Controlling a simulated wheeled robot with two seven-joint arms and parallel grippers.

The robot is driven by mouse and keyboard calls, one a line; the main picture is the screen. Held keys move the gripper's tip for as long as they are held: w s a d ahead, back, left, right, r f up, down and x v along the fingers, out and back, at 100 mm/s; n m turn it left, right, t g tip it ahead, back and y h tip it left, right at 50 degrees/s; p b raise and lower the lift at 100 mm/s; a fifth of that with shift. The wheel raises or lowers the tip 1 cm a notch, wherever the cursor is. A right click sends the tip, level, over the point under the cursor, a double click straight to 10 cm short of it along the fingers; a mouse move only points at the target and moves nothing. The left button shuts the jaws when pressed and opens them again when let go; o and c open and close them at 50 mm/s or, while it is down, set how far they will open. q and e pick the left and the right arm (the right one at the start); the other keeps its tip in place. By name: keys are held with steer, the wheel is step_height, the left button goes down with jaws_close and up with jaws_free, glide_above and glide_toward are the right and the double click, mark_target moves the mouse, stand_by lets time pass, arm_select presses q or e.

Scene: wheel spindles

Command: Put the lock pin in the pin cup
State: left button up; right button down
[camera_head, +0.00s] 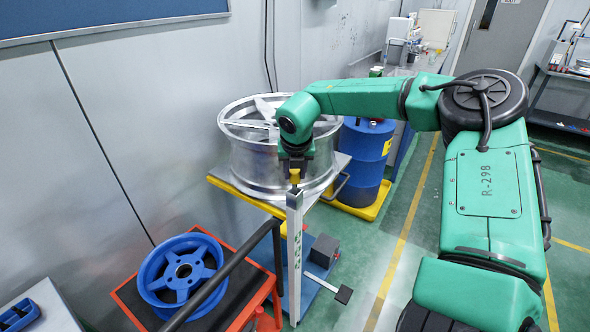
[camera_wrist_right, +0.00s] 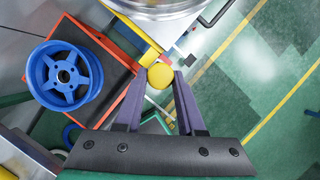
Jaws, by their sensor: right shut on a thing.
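The lock pin shows as a yellow round head (camera_wrist_right: 160,76) between the two fingers of my right gripper in the wrist view. In the head view its yellow top (camera_head: 295,176) sits at the upper end of an upright silver post (camera_head: 294,240), just under my right gripper (camera_head: 296,165). The gripper is shut on the pin, pointing down. The pin's lower part is hidden, and I cannot tell whether it is inside the post. I cannot make out the pin cup in either view. My left gripper is not in view.
A large silver wheel (camera_head: 252,165) stands on a yellow-edged table behind the post. A blue wheel (camera_head: 183,270) lies on a red-edged stand at lower left, with a dark bar (camera_head: 225,277) near it. A blue drum (camera_head: 362,160) stands at right; green floor beyond is open.

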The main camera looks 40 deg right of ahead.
steer(key=c, duration=0.5)
jaws_free()
steer(key=shift+r, duration=0.15)
